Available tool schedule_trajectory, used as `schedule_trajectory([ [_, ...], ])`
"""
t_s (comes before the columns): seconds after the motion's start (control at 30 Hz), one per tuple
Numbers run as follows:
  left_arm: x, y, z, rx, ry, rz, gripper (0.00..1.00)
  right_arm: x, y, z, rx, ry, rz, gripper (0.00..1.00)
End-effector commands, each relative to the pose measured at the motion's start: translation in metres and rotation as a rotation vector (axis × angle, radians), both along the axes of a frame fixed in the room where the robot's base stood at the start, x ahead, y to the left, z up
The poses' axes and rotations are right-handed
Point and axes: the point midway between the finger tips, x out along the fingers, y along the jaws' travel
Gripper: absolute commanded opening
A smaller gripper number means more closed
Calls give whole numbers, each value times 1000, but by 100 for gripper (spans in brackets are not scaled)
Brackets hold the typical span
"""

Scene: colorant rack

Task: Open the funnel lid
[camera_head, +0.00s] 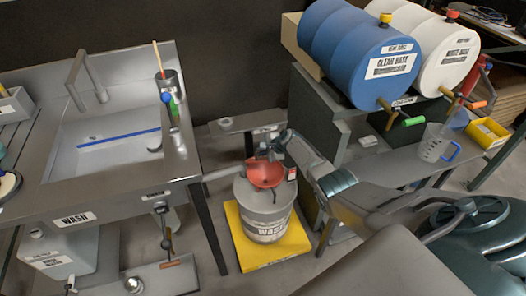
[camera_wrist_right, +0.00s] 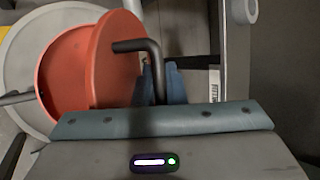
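The red funnel (camera_head: 265,174) sits on top of a grey waste drum (camera_head: 262,208) in the head view. In the right wrist view the funnel (camera_wrist_right: 62,75) is at left, and its red lid (camera_wrist_right: 118,62) stands tilted up from it at an angle. A black bent handle (camera_wrist_right: 136,46) comes off the lid. My right gripper (camera_head: 270,147) is at the funnel's back edge. In the wrist view its two fingertips (camera_wrist_right: 160,78) are close together around the handle's end. The exact contact is partly hidden. My left gripper is not in view.
The drum stands on a yellow platform (camera_head: 262,262). A steel wash sink (camera_head: 105,140) is at left. A blue drum (camera_head: 350,50) and a white drum (camera_head: 432,50) lie on a rack at right, with a clear jug (camera_head: 434,146) below. A low shelf (camera_head: 232,126) is behind the funnel.

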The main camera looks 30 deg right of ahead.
Motion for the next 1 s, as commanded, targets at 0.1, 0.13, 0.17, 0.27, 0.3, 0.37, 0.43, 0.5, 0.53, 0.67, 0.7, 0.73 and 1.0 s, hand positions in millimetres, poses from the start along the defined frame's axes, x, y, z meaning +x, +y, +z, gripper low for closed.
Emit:
schedule_trajectory([
  [0.1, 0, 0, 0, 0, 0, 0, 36, 0, -1, 0, -1, 0, -1, 19],
  [0.13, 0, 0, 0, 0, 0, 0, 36, 0, -1, 0, -1, 0, -1, 19],
  [0.17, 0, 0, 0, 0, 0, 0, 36, 0, 0, 0, 0, 0, 0, 19],
  [0.27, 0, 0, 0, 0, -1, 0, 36, 0, 0, 0, 0, 0, 0, 19],
  [0.3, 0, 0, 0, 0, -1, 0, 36, 0, 0, 0, 0, 0, 0, 19],
  [0.37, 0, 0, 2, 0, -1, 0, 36, -1, -1, 2, -1, 0, 1, 19],
  [0.43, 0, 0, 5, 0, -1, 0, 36, -4, -2, 5, -1, 0, 0, 19],
  [0.5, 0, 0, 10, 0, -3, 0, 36, -8, -4, 10, -2, 0, -1, 19],
  [0.53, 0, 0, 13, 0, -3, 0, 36, -10, -5, 13, -2, 0, 1, 19],
  [0.67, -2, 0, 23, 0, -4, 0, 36, -23, -9, 27, -3, 0, 1, 19],
  [0.7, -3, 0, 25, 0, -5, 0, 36, -28, -11, 31, -3, 0, 1, 19],
  [0.73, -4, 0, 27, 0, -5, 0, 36, -31, -12, 35, -3, 0, 1, 19],
  [1.0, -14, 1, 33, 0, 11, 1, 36, -57, -21, 61, -3, 0, 1, 19],
])
